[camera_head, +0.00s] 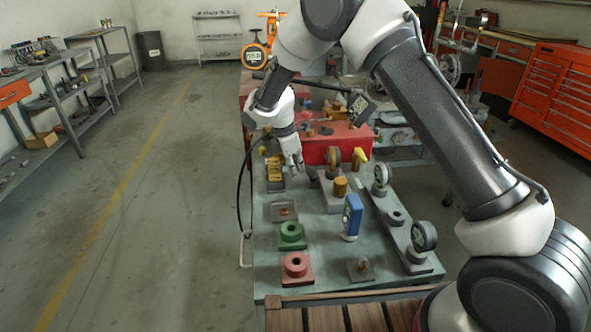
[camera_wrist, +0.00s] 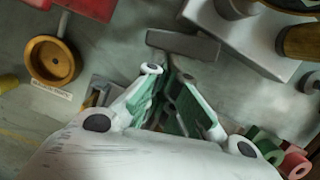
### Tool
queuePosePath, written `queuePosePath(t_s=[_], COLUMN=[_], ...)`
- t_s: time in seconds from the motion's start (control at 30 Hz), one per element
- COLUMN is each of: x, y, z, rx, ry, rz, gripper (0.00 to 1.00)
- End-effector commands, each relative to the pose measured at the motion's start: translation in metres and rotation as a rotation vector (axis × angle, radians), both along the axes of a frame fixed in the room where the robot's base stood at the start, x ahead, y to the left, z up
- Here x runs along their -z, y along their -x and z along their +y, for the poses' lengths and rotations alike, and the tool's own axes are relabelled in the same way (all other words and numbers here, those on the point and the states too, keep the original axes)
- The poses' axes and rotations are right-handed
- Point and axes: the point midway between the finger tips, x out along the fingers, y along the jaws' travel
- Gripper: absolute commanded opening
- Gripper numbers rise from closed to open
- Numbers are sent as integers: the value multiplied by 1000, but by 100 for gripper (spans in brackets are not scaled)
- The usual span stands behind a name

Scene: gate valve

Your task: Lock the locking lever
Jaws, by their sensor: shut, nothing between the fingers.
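My gripper (camera_head: 295,164) points down over the workbench. Its pale fingers with green inner pads (camera_wrist: 169,76) come together in the wrist view, and nothing is held. A dark grey bar (camera_wrist: 183,45) with a short stem lies just beyond the fingertips. It may be the locking lever, but I cannot tell for certain. A gap appears between bar and fingertips in that view; contact cannot be confirmed. A grey block (camera_head: 333,199) with a brass cylinder (camera_head: 340,187) stands right of my gripper; the cylinder also shows in the wrist view (camera_wrist: 301,42).
A red box (camera_head: 326,148) stands behind. Clear floor lies left.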

Motion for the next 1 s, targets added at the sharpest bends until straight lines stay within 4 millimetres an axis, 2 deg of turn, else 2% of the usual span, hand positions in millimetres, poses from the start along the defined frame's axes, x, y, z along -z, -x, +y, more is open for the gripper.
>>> queuePosePath(t_s=[0.83,1.0], x=[1,-13], y=[12,12], z=[-15,-11], rx=[1,-1], ry=[5,4], rz=[6,4], gripper=[0,0])
